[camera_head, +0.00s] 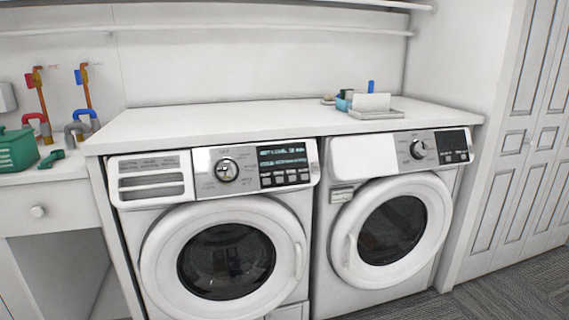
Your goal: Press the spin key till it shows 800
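Two white front-loading machines stand side by side under a white counter. The left machine (146,220) has a control panel with a round dial (227,169), a dark display (283,157) and a row of small keys (285,177) below it. The display text is too small to read, and I cannot tell which key is the spin key. The right machine (326,225) has a dial (418,149) and a smaller dark panel (453,146). Both round doors look shut. Neither of my grippers is in view.
The counter (220,117) is mostly clear; a tray (377,113) and small items sit at its right back. Pipes with red and blue valves (84,75) and a green container (17,150) are at left. Panelled doors (520,150) stand at right. Grey carpet (510,290) shows at lower right.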

